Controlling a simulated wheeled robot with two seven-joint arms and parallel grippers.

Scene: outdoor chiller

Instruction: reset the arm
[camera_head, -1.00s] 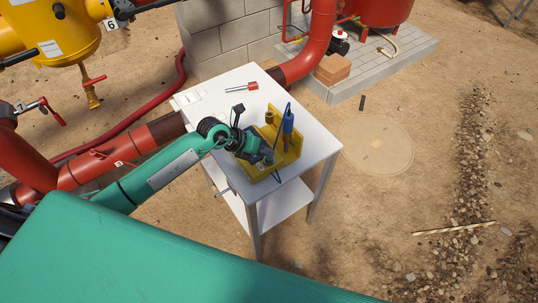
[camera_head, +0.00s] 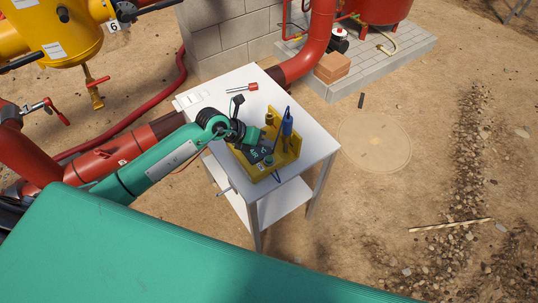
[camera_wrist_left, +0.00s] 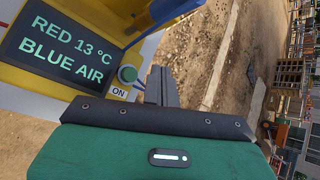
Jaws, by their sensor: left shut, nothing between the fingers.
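My left arm reaches in from the left in the head view. Its gripper (camera_head: 256,138) is above the near left part of the yellow device on the table, shut and empty. In the left wrist view the shut fingers (camera_wrist_left: 162,86) show edge-on beside the device's green button (camera_wrist_left: 127,74). The button has an "ON" label. The dark screen (camera_wrist_left: 66,48) reads "RED 13 °C" and "BLUE AIR". The gripper hides part of the yellow device (camera_head: 290,150) in the head view. My right gripper is not in view.
The white table (camera_head: 318,147) also bears a red-handled tool (camera_head: 246,88) at its back. A blue probe (camera_head: 287,123) and a brass-coloured piece (camera_head: 269,118) stand upright at the device. A red pipe (camera_head: 95,165) runs behind my left arm. Open dirt lies right of the table.

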